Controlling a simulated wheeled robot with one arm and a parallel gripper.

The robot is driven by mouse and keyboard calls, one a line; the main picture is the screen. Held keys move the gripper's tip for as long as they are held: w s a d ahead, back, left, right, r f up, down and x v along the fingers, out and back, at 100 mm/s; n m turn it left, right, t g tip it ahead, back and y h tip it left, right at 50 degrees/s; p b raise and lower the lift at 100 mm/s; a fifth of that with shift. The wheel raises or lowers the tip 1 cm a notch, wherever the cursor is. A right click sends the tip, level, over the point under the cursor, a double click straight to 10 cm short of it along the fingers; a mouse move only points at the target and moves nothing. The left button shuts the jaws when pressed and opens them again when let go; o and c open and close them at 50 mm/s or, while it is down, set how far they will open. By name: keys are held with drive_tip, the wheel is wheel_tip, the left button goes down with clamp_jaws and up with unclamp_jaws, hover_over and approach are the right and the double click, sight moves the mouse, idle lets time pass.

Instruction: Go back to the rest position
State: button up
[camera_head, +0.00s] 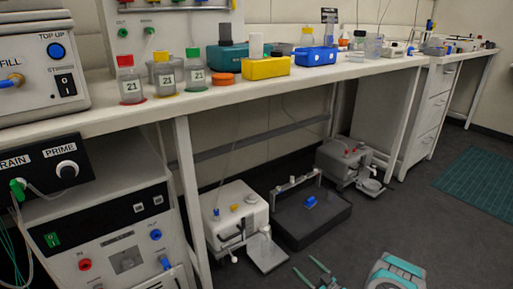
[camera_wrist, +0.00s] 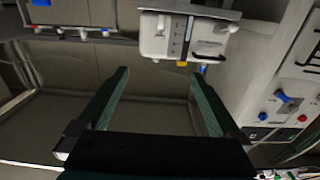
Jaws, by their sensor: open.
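My gripper (camera_head: 302,263) shows low in the head view, with its two teal fingers apart near the bottom edge, over the dark floor. Part of my arm (camera_head: 396,272) shows to its right. In the wrist view my gripper (camera_wrist: 158,75) is open, with nothing between its fingers. Beyond the fingertips in the wrist view is a white machine (camera_wrist: 185,38) with a yellow knob. The fingers look apart from it.
A long white bench (camera_head: 120,118) carries bottles, a yellow box (camera_head: 266,69) and a blue box (camera_head: 316,57). Open floor with a green mat (camera_head: 480,182) lies right.

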drive_tip(key=w+d+r+g+h, duration=0.25)
drive_tip(key=w+r+h, duration=0.35)
drive_tip(key=w+r, duration=0.5)
drive_tip(key=s+r+m+g+h, duration=0.35)
drive_tip(key=s+r, duration=0.45)
drive_tip(key=r, duration=0.5)
drive_tip(key=s+a+r+m+g, duration=0.1)
drive_tip(key=s+a+r+g, duration=0.1)
drive_tip(key=s, duration=1.5)
drive_tip(key=s+a+r+m+g+b, duration=0.1)
drive_tip(key=s+a+r+g, duration=0.2)
drive_tip(key=s, duration=1.4)
drive_tip(key=s+a+r+m+g+h, duration=0.1)
drive_tip(key=s+r+g, duration=0.4)
drive_tip(key=s, duration=1.2)
wheel_tip(320, 180, up, 4)
drive_tip(key=shift+a+r+m, duration=0.15)
drive_tip(key=shift+a+m, duration=0.2)
drive_tip(key=shift+a, duration=0.3)
drive_tip(key=shift+s, duration=0.1)
